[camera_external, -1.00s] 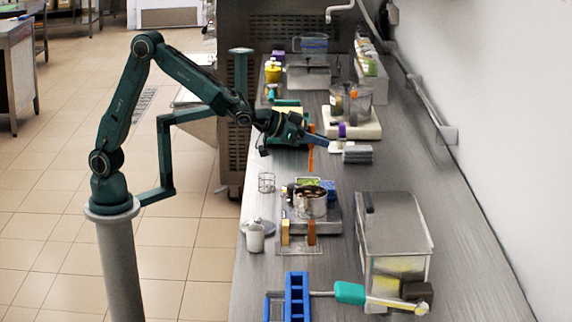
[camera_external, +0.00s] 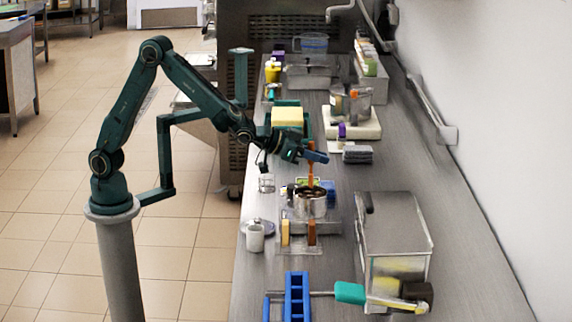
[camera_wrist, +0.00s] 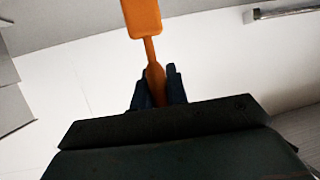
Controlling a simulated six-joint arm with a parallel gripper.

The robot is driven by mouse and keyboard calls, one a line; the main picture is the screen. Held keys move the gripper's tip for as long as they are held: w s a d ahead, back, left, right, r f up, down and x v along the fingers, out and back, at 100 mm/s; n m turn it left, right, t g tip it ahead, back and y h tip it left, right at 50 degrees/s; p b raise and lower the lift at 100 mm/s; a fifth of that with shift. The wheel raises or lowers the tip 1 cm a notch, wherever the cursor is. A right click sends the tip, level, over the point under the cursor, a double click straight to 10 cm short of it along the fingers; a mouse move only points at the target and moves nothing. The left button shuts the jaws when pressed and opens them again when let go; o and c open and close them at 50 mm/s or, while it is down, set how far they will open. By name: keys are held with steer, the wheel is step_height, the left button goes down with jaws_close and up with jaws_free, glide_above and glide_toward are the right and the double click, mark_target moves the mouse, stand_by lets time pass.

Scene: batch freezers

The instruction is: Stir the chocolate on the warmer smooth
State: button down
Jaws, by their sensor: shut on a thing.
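My gripper (camera_external: 308,154) is shut on the handle of an orange spatula (camera_external: 311,168). In the wrist view the two dark fingers (camera_wrist: 158,88) close around the orange spatula (camera_wrist: 143,17). In the external view the spatula hangs upright, its lower end at the mouth of the metal pot (camera_external: 311,205). I cannot tell whether its tip is inside the pot.
A large steel bin (camera_external: 395,235) stands to the right. A blue rack (camera_external: 297,295) and a teal-handled tool (camera_external: 349,293) lie in front.

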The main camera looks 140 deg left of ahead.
steer(key=shift+f, duration=2.95)
steer(key=shift+w+a, duration=0.1)
